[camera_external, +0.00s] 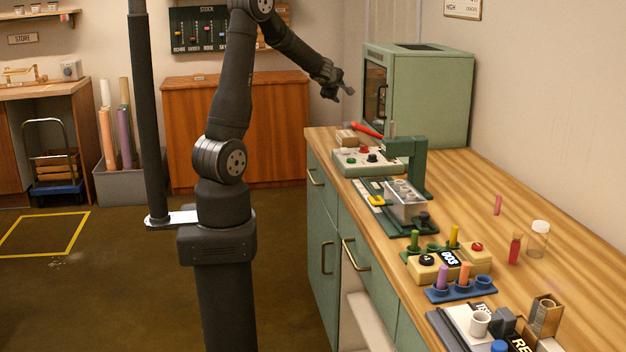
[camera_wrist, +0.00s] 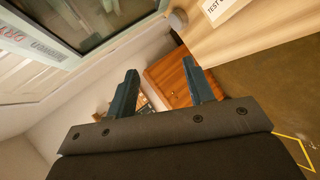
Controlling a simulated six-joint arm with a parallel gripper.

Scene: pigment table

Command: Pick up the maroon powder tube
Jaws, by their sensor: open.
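A red-maroon tube (camera_external: 515,248) stands upright on the wooden worktop (camera_external: 540,200) at the right, beside a clear jar. A pinkish-red stick or tube (camera_external: 497,205) is a little behind it. They are too small to tell which is the maroon powder tube. My gripper (camera_external: 348,90) is high at the far end of the worktop, in front of the green cabinet and well away from both. In the wrist view my gripper (camera_wrist: 160,67) has its two fingers apart with nothing between them. No tube shows in the wrist view.
A green cabinet (camera_external: 420,95) stands at the worktop's far end. A green press-like stand (camera_external: 405,165), a blue rack (camera_external: 460,290) with purple and orange tubes, and a clear jar (camera_external: 538,238) occupy the worktop. Its right side behind the jar is mostly clear.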

